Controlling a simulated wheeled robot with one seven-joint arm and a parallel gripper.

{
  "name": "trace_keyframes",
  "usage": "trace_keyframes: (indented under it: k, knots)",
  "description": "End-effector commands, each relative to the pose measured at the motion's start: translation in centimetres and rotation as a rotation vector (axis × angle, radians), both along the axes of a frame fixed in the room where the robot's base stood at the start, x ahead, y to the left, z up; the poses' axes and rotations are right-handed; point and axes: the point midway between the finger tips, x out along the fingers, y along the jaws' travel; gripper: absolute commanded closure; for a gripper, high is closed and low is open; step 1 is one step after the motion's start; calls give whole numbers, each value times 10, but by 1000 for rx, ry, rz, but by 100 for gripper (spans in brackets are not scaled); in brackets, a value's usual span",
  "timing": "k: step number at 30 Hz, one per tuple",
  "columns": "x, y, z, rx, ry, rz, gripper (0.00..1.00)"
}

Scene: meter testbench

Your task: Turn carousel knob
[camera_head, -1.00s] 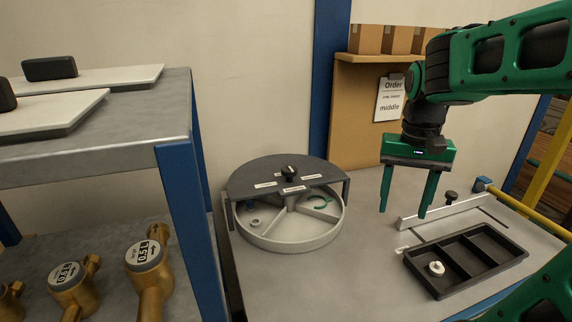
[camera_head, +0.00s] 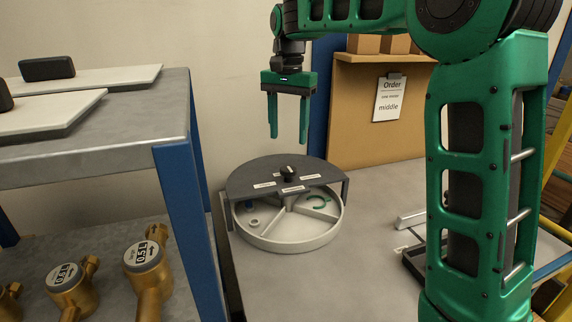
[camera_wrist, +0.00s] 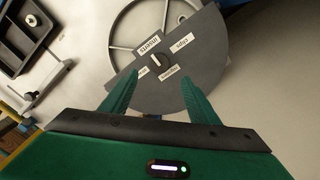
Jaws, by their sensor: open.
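The carousel (camera_head: 290,240) is a round light-grey tray with compartments, standing on the bench. A dark half-disc cover (camera_head: 245,180) with white labels lies over its back half. The black knob (camera_head: 288,172) with a light pointer mark sits on the cover; it also shows in the wrist view (camera_wrist: 158,61). My gripper (camera_head: 288,140) is open and empty, pointing down above the cover, with its fingertips apart from the knob. In the wrist view my gripper (camera_wrist: 164,74) has one finger on either side of the knob's position in the picture.
A shelf (camera_head: 95,130) with a blue post stands close on the left. A black divided tray (camera_wrist: 28,30) lies on the bench. An order sheet (camera_head: 390,98) hangs behind.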

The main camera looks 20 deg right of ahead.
Motion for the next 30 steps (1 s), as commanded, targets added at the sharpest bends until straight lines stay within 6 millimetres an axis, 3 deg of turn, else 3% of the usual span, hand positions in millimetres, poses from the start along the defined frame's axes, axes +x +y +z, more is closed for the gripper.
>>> trace_keyframes:
  k: [15, 21, 30]
  knots:
    - [-1, 0, -83, 1, 2, 2, 45]
    - [-1, 0, -96, 0, 0, 2, 45]
    - [-1, 0, -97, 1, -1, 2, 45]
